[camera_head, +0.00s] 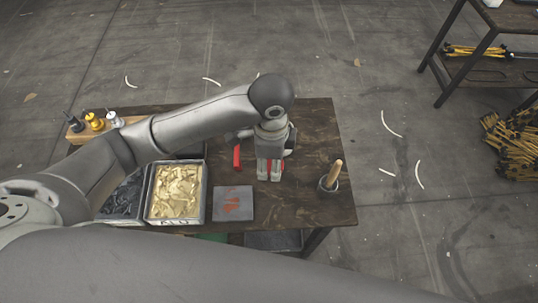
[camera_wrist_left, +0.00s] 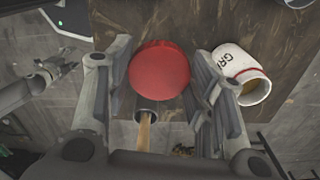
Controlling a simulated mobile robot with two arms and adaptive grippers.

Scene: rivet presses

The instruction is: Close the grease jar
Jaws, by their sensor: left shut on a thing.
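My left gripper (camera_head: 269,176) is over the right part of the wooden table. It is shut on the round red lid (camera_wrist_left: 160,70), which sits between its fingers in the left wrist view. The grease jar (camera_wrist_left: 242,72), white with dark lettering, is just right of the right finger in that view, apart from the lid. Its mouth is uncovered; I cannot tell whether it stands quite upright. In the head view the jar is not clearly seen. Part of my right gripper (camera_wrist_left: 62,66) seems to show at the left of the wrist view; its opening is unclear.
A cup with a wooden handle (camera_head: 332,174) stands at the table's right (camera_head: 318,120). A red object (camera_head: 237,157), a grey plate with red marks (camera_head: 232,204) and a bin of pale pieces (camera_head: 177,190) lie left. A bottle rack (camera_head: 94,128) stands farther left.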

